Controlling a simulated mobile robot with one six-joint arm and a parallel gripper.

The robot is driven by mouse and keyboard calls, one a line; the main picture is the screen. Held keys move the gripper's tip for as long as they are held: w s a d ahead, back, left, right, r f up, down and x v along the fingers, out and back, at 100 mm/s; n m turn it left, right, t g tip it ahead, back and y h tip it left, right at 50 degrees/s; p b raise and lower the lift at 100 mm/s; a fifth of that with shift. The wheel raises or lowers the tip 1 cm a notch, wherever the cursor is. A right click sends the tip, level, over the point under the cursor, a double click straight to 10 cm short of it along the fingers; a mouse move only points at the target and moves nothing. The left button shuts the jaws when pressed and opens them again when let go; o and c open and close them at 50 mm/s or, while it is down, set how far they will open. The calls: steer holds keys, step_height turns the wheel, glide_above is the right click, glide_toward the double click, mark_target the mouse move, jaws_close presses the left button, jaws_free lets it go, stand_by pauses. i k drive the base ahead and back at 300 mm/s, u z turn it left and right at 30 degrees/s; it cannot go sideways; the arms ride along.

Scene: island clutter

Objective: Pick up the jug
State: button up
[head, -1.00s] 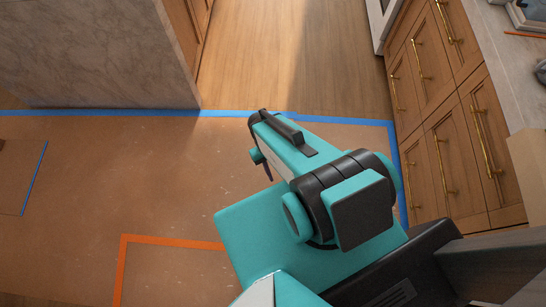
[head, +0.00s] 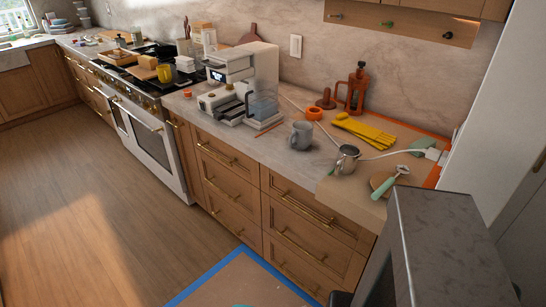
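A small shiny metal jug (head: 347,160) with a handle stands upright near the front of the counter at the right. A grey mug-like vessel (head: 301,136) with a handle stands upright just left of it and further back. A clear, bluish container (head: 264,106) stands at the right side of the white coffee machine. I cannot tell for sure which of these is the jug meant. My gripper is not in view; only a sliver of teal shows at the bottom edge.
The coffee machine (head: 239,80) stands left of the vessels. Yellow gloves (head: 364,130), an orange tape roll (head: 314,113), a brown French press (head: 356,88) and a green-handled tool (head: 390,184) lie or stand around them. A white cable runs past the metal jug. Drawers (head: 230,158) front the counter; wooden floor lies left.

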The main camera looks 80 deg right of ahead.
mark_target(344, 163)
steer(key=u, duration=0.95)
steer(key=k, duration=0.15)
steer(key=z, duration=2.9)
steer(key=k, duration=0.15)
steer(key=z, duration=1.35)
